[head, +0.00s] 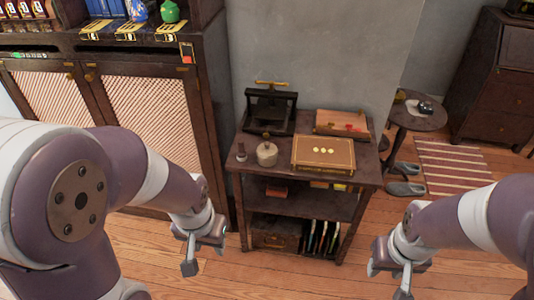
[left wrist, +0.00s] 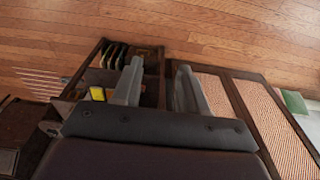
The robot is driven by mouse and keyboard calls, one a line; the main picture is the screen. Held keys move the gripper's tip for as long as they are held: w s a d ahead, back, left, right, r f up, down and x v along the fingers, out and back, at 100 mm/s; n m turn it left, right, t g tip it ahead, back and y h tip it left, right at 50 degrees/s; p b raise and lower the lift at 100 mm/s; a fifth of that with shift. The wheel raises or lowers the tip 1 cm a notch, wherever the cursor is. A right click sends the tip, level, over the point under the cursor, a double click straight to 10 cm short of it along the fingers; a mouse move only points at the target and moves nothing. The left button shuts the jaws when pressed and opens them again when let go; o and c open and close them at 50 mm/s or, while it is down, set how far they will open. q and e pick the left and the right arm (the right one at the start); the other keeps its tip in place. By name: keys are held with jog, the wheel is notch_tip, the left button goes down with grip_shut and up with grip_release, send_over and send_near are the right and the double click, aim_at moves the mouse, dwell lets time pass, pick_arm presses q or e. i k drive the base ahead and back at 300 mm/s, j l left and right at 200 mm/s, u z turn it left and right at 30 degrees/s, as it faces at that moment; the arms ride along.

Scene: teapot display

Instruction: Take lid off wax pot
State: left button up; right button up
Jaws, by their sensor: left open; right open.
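The wax pot (head: 267,153) is a small round cream pot with a small knob on top. It stands on the dark wooden side table (head: 365,178), left of a brown box, in the head view. Its lid (head: 266,145) appears to sit on it; the seam is too small to make out. My left gripper (head: 190,262) is open and empty, below and left of the pot, in front of the table. In the left wrist view, its two fingers (left wrist: 157,88) are spread apart with nothing between them. My right gripper (head: 402,288) is open and empty, low and right of the table.
A black press (head: 269,110) stands behind, and a small dark stamp (head: 241,151) stands left. A dark cabinet (head: 140,100) stands left. Wooden floor (head: 330,280) is clear in front.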

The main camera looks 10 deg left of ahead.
aim_at(266, 149)
jog(key=i+l, duration=0.2)
jog(key=i, duration=0.3)
jog(key=i+l+u, duration=0.1)
jog(key=i+l, duration=0.15)
jog(key=i, duration=0.25)
jog(key=i+l, duration=0.25)
jog(key=i, duration=0.2)
